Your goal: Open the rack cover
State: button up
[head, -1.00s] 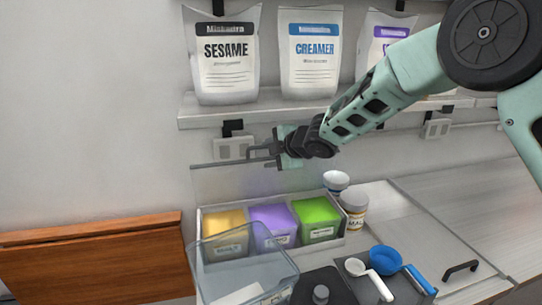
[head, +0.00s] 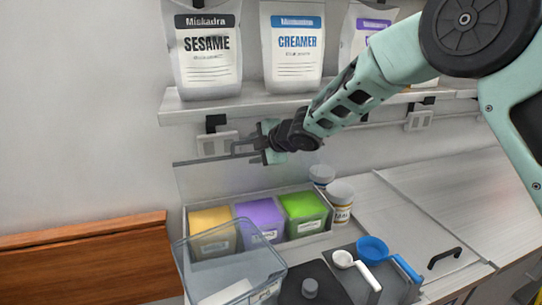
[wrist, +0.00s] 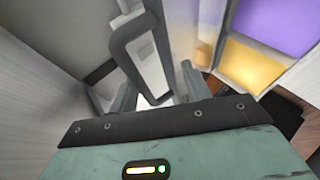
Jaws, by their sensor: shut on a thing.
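The rack cover (head: 205,183) is a clear panel standing raised behind the rack (head: 186,236), with its top edge near the wall below the shelf. The rack holds yellow, purple and green tubs, and their tops are uncovered. My gripper (head: 240,147) is at the cover's top edge, shut on the cover, by what looks like its handle. In the wrist view a grey loop-shaped handle (wrist: 125,50) lies by the fingers of my gripper (wrist: 160,90). The exact contact is hard to see.
A clear bin (head: 225,262) stands in front of the rack. White jars (head: 340,202) stand at its right end. A blue scoop (head: 372,249) and white scoop (head: 343,259) lie in front. The right counter is clear.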

jog(key=s+d+b, duration=0.5)
jog(key=s+d, duration=0.3)
jog(key=s, duration=0.1)
jog(key=shift+d+r+b, duration=0.35)
jog(key=shift+b, duration=0.05)
jog(key=shift+a, duration=0.1)
jog(key=c, duration=0.5)
jog(key=s+a+f+m+y+b, duration=0.1)
jog(key=a+m, duration=0.1)
jog(key=s+a+f+m+t+y+b, duration=0.1)
jog(key=a+m+b, duration=0.1)
jog(key=a, duration=0.1)
jog(key=s+a+f+m+t+y+b, duration=0.1)
jog(key=s+a+m+y, duration=0.1)
jog(key=shift+a, duration=0.35)
grip_shut()
jog(key=s+d+f+m+t+h+b, duration=0.3)
jog(key=d+m+t+h+b, duration=0.25)
jog(key=m+t, duration=0.65)
jog(key=w+a+r+m+g+p, duration=0.1)
jog(key=w+a+r+m+p, duration=0.1)
jog(key=w+p, duration=0.3)
jog(key=w+r, duration=0.1)
jog(key=w, duration=0.3)
jog(key=shift+r+g, duration=0.35)
jog(key=shift+g, duration=0.05)
